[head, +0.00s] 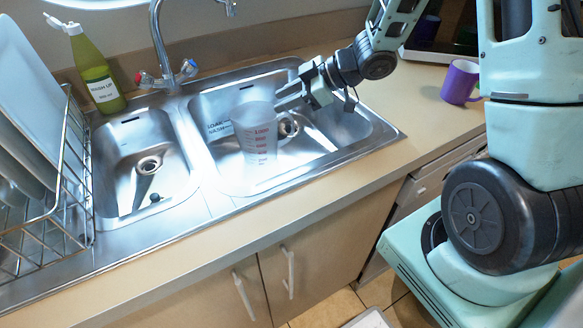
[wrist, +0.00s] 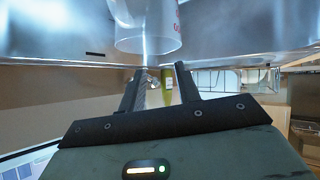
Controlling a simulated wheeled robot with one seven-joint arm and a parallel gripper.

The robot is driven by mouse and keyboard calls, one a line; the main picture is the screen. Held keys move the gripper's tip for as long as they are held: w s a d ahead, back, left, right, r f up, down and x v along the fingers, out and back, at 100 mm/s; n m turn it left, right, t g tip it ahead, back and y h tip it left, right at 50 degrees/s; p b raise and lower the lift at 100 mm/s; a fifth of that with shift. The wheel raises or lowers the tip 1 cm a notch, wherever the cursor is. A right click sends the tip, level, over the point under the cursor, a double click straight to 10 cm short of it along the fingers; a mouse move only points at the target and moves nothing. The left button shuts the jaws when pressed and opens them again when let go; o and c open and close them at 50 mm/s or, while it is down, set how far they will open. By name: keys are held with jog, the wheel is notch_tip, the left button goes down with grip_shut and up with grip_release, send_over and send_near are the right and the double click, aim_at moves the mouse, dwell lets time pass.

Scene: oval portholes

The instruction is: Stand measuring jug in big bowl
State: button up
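The measuring jug (head: 258,140) is clear plastic with red markings and a handle on its right. In the head view it stands upright inside the big bowl (head: 342,128), the right-hand basin of the steel sink; its base is faint against the steel. My gripper (head: 284,97) is just above and right of the jug, near its rim and handle. The wrist view shows my gripper (wrist: 160,70) with its two fingers apart and nothing between them. The jug (wrist: 148,38) is beyond the fingertips there, apart from them.
A tap (head: 157,45) and a green washing-up bottle (head: 95,70) stand behind. A wire rack (head: 45,225) with plates is at left. A purple mug (head: 460,82) stands on the right counter.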

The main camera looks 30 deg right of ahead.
jog(key=s+a+r+m+g+h, duration=0.1)
jog(key=s+a+r+m+h, duration=0.2)
jog(key=s+a+h, duration=0.5)
jog(key=s+a+m+g, duration=0.1)
jog(key=s+a+g, duration=0.2)
jog(key=s, duration=0.7)
jog(key=s+a+r+m+g, duration=0.1)
jog(key=s+a+g, duration=0.2)
jog(key=s, duration=0.7)
jog(key=shift+a, duration=0.4)
jog(key=shift+r, duration=0.1)
jog(key=shift+r+p, duration=0.7)
jog(key=shift+r, duration=0.05)
